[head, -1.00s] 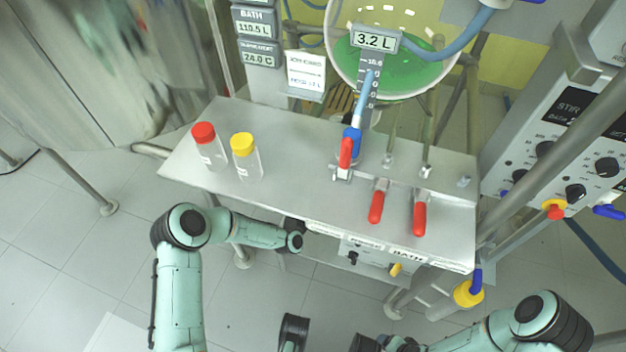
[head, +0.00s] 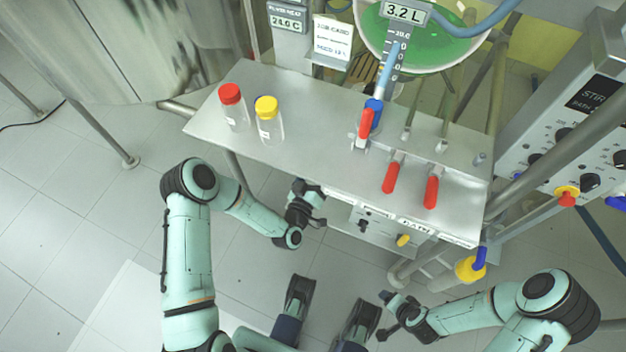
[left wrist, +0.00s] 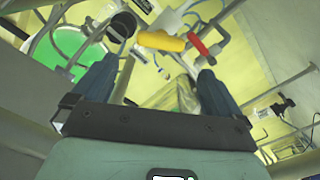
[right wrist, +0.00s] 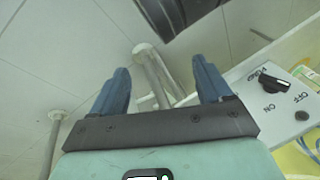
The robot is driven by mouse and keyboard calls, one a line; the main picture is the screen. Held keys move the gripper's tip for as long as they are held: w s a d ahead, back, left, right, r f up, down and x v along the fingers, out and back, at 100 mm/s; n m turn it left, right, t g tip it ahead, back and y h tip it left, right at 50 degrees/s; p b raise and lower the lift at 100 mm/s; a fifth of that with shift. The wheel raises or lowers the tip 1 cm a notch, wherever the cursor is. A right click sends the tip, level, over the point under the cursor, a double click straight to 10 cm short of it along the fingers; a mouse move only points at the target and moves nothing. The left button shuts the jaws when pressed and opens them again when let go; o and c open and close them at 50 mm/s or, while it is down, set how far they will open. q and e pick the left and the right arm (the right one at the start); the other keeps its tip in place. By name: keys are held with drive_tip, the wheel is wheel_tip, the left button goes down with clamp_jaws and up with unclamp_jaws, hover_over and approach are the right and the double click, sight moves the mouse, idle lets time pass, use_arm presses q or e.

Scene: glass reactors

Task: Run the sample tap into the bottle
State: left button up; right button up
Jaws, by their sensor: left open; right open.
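A clear bottle with a red cap (head: 230,94) and a clear bottle with a yellow cap (head: 266,106) stand upright, capped, at the left of the steel shelf (head: 325,130). A valve with a red lever (head: 366,124) and blue body sits below the glass vessel of green liquid (head: 425,38). Two more red levers (head: 391,176) (head: 432,191) project at the shelf's front right. Which lever is the sample tap is unclear. My left gripper (head: 322,208) is open and empty, just off the shelf's front edge. My right gripper (head: 386,316) is open and empty, low in front of the shelf.
A panel with knobs (head: 375,228) hangs under the shelf's front. A yellow-and-blue fitting (head: 470,268) sits at the lower right. A control box (head: 570,145) and slanted pipes bound the right side. The shelf between the bottles and valve is clear.

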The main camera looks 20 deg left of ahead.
use_arm(q)
drive_tip(key=shift+s, duration=1.85)
drive_tip(key=shift+f, duration=0.1)
